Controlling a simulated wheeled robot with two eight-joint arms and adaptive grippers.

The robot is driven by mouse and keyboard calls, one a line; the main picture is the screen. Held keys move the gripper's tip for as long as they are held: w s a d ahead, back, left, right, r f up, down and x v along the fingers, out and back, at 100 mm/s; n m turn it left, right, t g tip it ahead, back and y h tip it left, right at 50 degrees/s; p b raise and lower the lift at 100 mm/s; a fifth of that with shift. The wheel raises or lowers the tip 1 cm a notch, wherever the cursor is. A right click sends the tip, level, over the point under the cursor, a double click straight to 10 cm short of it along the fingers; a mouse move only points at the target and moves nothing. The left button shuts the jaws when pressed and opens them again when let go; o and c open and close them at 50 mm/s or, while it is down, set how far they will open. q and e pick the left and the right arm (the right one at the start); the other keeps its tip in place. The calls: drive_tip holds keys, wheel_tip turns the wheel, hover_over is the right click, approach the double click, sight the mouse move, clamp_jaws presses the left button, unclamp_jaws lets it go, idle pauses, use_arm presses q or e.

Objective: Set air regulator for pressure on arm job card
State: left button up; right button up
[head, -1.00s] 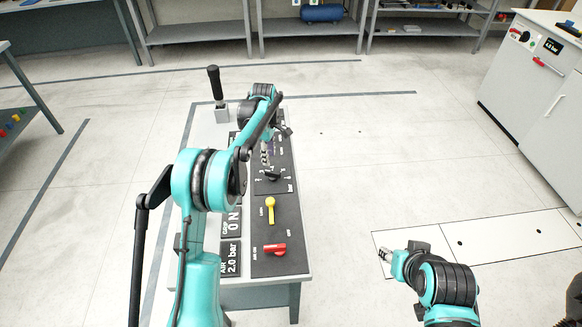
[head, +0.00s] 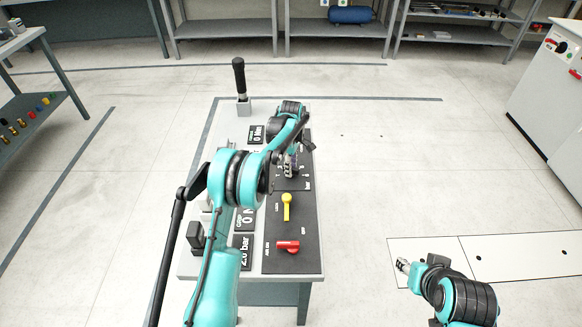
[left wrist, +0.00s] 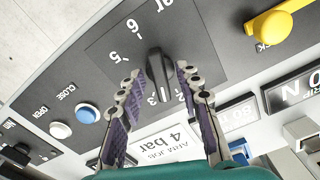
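The black regulator knob (left wrist: 160,75) sits on a dark scale plate with numbers such as 3, 5 and 6 and the word bar. My left gripper (left wrist: 161,72) is over it, with one finger on each side and small gaps to the knob; I cannot tell whether either touches. A white arm job card (left wrist: 168,145) reading 4 bar is partly behind the fingers. In the head view my left gripper (head: 290,167) covers most of the knob. The air display (head: 245,253) reads 2.0 bar. My right gripper (head: 403,265) is away from the console, its fingers too small to judge.
Blue (left wrist: 87,114) and white (left wrist: 60,130) buttons lie left of the knob. A black upright handle (head: 239,78) stands at the far end. Floor right of the console is clear.

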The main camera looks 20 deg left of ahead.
use_arm(q)
clamp_jaws()
drive_tip(key=shift+m, duration=0.4)
drive_tip(key=m+p, duration=0.1)
drive_tip(key=m, duration=0.2)
drive_tip(key=m+p, duration=0.1)
drive_tip(key=m, duration=0.8)
drive_tip(key=shift+p, duration=0.35)
drive_tip(key=m, duration=0.4)
drive_tip(key=shift+m, duration=0.4)
